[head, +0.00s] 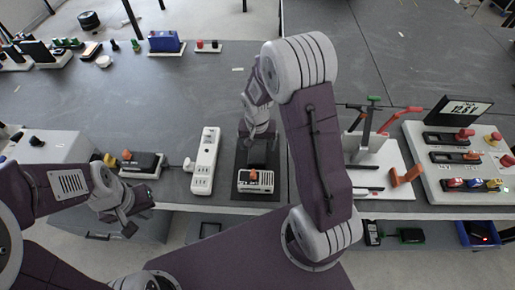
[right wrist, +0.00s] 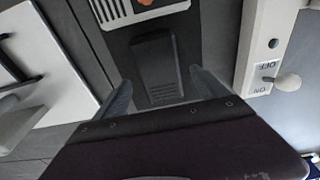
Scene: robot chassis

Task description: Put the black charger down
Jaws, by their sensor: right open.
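The black charger (head: 258,154) lies on a dark mat (head: 243,158) on the grey table, just behind a white panel with an orange knob. In the right wrist view the charger (right wrist: 155,68) lies flat between two spread fingers. My right gripper (head: 260,137) is open above it, with one finger (right wrist: 160,95) on either side and a gap to the charger. The arm partly hides the charger in the head view. My left gripper (head: 130,218) hangs at the table's front edge on the left; its jaws are too small to make out.
The white panel (head: 256,181) stands at the mat's front edge. A white power strip (head: 205,160) lies left of the mat. A white board with tools (head: 380,175) and a switch panel (head: 465,165) are on the right. The table behind is mostly clear.

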